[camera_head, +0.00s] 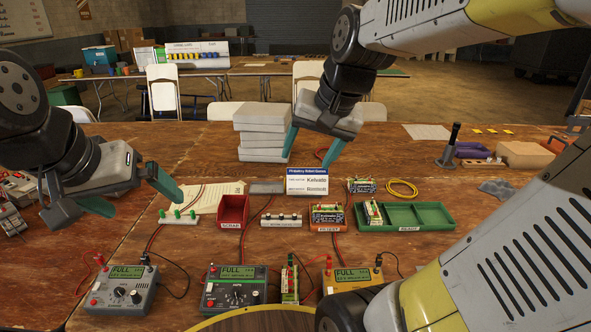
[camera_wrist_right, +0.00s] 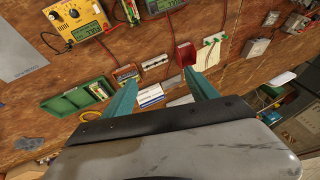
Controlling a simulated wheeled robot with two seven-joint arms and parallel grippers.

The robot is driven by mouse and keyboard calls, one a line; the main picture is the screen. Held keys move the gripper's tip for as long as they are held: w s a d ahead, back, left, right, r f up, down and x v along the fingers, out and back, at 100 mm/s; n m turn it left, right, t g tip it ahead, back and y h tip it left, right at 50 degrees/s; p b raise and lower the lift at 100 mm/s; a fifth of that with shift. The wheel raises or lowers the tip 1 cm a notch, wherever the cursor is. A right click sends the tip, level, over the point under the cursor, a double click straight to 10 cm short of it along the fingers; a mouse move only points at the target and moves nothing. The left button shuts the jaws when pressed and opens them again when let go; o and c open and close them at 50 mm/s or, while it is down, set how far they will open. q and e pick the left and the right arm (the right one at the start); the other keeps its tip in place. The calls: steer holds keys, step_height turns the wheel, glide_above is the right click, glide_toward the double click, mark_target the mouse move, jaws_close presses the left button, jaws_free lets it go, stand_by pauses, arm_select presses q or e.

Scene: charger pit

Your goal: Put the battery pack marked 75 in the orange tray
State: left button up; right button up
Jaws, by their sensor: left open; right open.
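The orange tray (camera_head: 327,228), labelled RETEST, stands mid-table; a pack-like item with a green top appears to sit in it. One battery pack (camera_head: 373,213) is in the left part of the green tray (camera_head: 425,217). Another pack (camera_head: 361,186) lies behind that tray, and another (camera_head: 290,284) stands between the meters at the front. I cannot read 75 on any pack. My right gripper (camera_head: 307,160) is open and empty above the back of the table; its fingers also show in the wrist view (camera_wrist_right: 160,85). My left gripper (camera_head: 145,208) is open and empty at the left.
A red SCRAP tray (camera_head: 233,212), a white strip (camera_head: 281,220) and an info card (camera_head: 307,181) stand mid-table. White boxes (camera_head: 262,132) are stacked behind. Tools lie at right.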

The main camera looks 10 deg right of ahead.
steer(key=s+a+f+n+t, duration=0.1)
steer(key=s+a+n, duration=0.1)
steer(key=s+n, duration=0.2)
steer(key=s, duration=0.3)
steer(key=shift+s, duration=0.15)
stand_by(0.8)
